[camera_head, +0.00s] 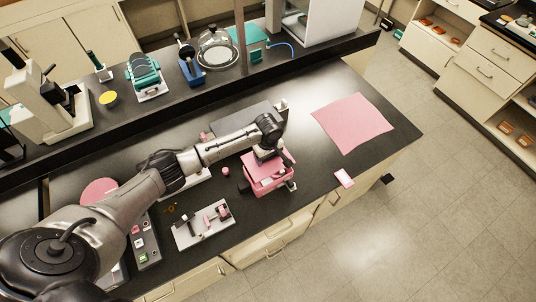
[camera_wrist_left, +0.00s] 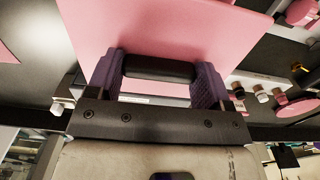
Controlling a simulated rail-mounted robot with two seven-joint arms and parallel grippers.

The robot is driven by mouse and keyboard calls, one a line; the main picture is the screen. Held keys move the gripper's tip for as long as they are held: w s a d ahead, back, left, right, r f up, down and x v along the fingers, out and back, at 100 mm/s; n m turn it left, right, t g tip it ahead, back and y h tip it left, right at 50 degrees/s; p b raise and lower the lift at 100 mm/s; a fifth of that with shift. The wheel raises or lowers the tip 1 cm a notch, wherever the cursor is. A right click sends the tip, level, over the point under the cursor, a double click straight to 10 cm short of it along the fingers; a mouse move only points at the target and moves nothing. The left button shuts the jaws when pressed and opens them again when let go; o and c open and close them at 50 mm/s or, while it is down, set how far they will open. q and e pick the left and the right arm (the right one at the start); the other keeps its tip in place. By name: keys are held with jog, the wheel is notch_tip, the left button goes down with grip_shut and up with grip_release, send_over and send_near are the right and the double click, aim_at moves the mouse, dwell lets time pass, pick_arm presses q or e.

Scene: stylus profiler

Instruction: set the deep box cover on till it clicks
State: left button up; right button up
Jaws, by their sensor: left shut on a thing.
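My left gripper (camera_head: 267,156) comes down over the pink deep box (camera_head: 268,184) at the bench's front side. In the left wrist view its two purple finger pads (camera_wrist_left: 158,75) are shut on a black bar handle (camera_wrist_left: 158,68) on a broad pink panel, the box cover (camera_wrist_left: 180,30). In the head view part of the cover (camera_head: 287,157) shows beside the gripper, above the box. The gripper hides much of the cover. I cannot tell whether the cover is seated on the box or slightly above it. My right gripper is not in view.
A grey fixture plate (camera_head: 203,225) and a dark strip with small parts (camera_head: 146,243) lie to the left. Black bench is clear between box and sheet.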

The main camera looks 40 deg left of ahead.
aim_at(268, 163)
pick_arm(q)
jog(key=shift+r+p, duration=0.15)
jog(key=shift+p, duration=0.4)
jog(key=shift+d, duration=0.1)
jog(key=shift+f+b, duration=0.8)
jog(key=shift+f, duration=1.85)
jog(key=shift+f, duration=0.1)
jog(key=shift+f, duration=0.3)
jog(key=shift+f+b, duration=0.3)
